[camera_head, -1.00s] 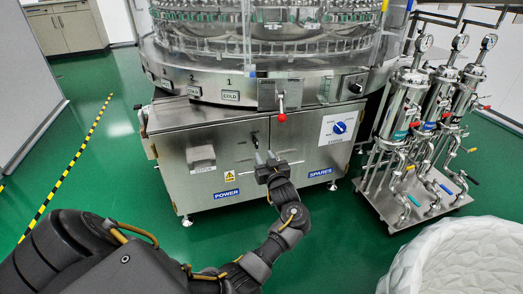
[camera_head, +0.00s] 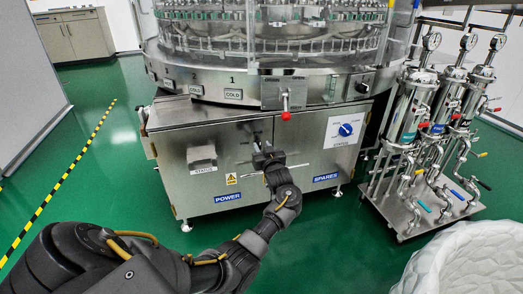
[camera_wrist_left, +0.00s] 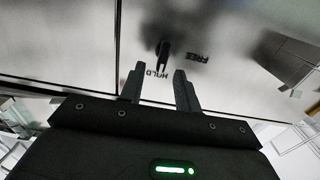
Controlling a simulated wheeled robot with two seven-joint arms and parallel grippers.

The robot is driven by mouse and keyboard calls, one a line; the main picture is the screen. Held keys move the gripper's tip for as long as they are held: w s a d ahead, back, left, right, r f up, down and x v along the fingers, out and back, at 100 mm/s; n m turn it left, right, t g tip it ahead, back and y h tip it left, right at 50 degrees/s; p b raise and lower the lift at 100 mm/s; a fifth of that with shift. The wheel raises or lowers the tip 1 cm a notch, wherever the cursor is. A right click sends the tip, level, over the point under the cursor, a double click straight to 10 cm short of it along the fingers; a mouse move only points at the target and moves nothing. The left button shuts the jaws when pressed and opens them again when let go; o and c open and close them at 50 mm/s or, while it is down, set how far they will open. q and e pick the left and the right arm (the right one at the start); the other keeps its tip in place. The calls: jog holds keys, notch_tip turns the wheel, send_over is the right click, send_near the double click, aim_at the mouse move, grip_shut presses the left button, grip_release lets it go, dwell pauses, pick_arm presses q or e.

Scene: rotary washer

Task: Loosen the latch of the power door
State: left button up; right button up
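The power door (camera_head: 185,183) is the left steel door of the cabinet, above a blue POWER label (camera_head: 227,197). In the left wrist view the latch (camera_wrist_left: 163,50) is a small dark piece on the steel face, between the printed words HOLD and FREE. My left gripper (camera_wrist_left: 159,76) is open there, its two fingers apart and empty, with the latch just beyond the tips and roughly between them. In the head view my left gripper (camera_head: 263,151) is in front of the door's upper right part. My right gripper is not in view.
A lever with a red knob (camera_head: 286,116) hangs above the gripper. A status box (camera_head: 202,157) is at left and a blue rotary knob (camera_head: 345,129) at right. A cart with steel filter housings (camera_head: 430,130) stands to the right. Green floor is clear at left.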

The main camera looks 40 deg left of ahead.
pick_arm(q)
jog(key=shift+x, duration=0.85)
jog(key=shift+c, duration=0.3)
grip_shut()
